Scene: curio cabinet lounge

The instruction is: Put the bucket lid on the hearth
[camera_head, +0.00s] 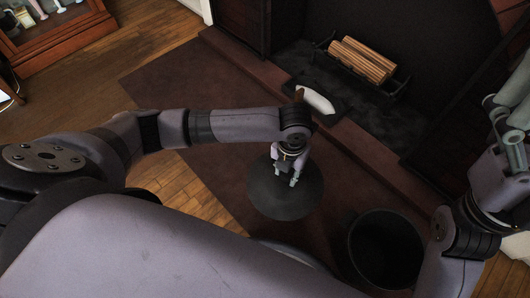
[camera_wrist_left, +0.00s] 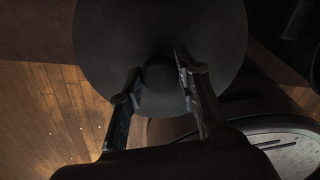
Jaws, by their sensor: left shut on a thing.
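The bucket lid (camera_head: 265,195) is a round, dark grey disc with a knob in its middle. My left gripper (camera_head: 287,178) is shut on the knob, and the lid hangs below it over the dark rug. In the left wrist view the lid (camera_wrist_left: 105,40) fills the upper middle, with the fingers (camera_wrist_left: 158,80) on either side of the knob. The hearth (camera_head: 370,150) is a long reddish-brown ledge before the fireplace, beyond the lid. My right arm is at the right edge; grey parts there may be its gripper (camera_head: 510,110), its jaws unclear.
An open black bucket (camera_head: 352,250) stands at the lower right. A dark flat piece (camera_head: 318,116) bearing a white object (camera_head: 318,100) lies on the hearth. Logs (camera_head: 362,60) sit in a grate in the fireplace. A wooden cabinet (camera_head: 65,45) stands upper left. The ledge's right part looks clear.

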